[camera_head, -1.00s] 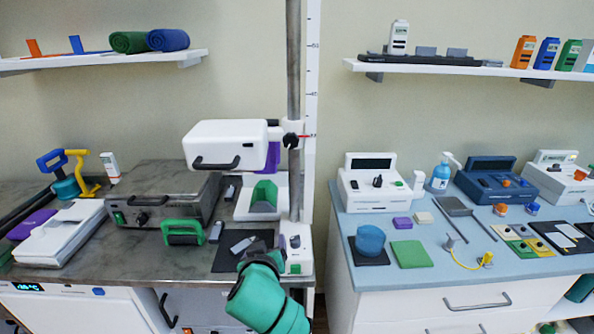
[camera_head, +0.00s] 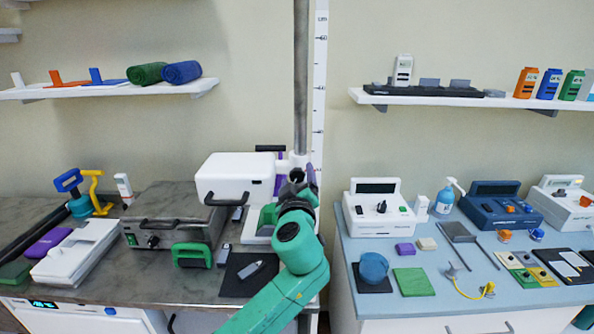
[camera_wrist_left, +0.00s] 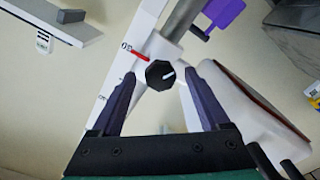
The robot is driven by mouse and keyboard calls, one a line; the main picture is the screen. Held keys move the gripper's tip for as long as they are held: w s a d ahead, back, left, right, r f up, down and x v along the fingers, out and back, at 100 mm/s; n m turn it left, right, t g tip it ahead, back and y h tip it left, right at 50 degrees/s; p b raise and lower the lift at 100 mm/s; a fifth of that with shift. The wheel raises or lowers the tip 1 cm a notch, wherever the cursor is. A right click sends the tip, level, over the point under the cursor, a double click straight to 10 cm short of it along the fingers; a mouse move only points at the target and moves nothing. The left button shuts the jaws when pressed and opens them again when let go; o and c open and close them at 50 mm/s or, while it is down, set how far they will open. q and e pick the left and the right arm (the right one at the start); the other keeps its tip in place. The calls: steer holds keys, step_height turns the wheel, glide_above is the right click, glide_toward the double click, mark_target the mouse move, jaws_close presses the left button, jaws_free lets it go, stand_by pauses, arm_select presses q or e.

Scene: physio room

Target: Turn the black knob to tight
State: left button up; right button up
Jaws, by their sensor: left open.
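The black knob (camera_wrist_left: 160,74) sits on a white collar around the grey column, with a white mark on its face. In the left wrist view it lies between the fingertips of my left gripper (camera_wrist_left: 167,72). The dark fingers are open, one on each side of it, with gaps showing; I cannot tell how far beyond the tips it is. In the head view my left gripper (camera_head: 297,184) is raised in front of the column (camera_head: 301,80) and hides the knob.
The white head unit (camera_head: 232,178) juts out left of the column. A white height scale (camera_head: 320,90) with a red pointer (camera_wrist_left: 134,53) runs beside the column. A purple part (camera_wrist_left: 222,12) is close by. Devices crowd the left bench; the blue-topped table (camera_head: 440,275) stands right.

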arm_select(q)
steer(key=shift+w+f, duration=0.1)
steer(key=shift+w, duration=0.15)
jaws_close()
steer(key=shift+f+m+b, duration=0.25)
steer(key=shift+m+b, duration=0.75)
steer(key=shift+b, duration=0.4)
steer(key=shift+m+b, duration=0.6)
steer(key=shift+m, duration=0.2)
steer(key=m, duration=0.3)
steer(key=shift+r+m, duration=0.25)
steer(key=shift+m, duration=0.05)
steer(key=m, duration=0.3)
steer(key=shift+m, duration=0.3)
steer(key=m+p, duration=0.1)
steer(key=m, duration=0.3)
steer(key=shift+m+p, duration=0.3)
steer(key=m+p, duration=0.2)
steer(key=m, duration=0.3)
steer(key=shift+r, duration=0.1)
steer(key=m+p, duration=0.3)
steer(key=m, duration=0.2)
steer(key=shift+m+p, duration=0.35)
steer(key=shift+m, duration=0.05)
steer(key=m+p, duration=0.1)
steer(key=m, duration=0.2)
steer(key=shift+p, duration=0.4)
steer(key=shift+f+m+p, duration=0.2)
steer(key=shift+m+p, duration=0.2)
steer(key=shift+m, duration=0.4)
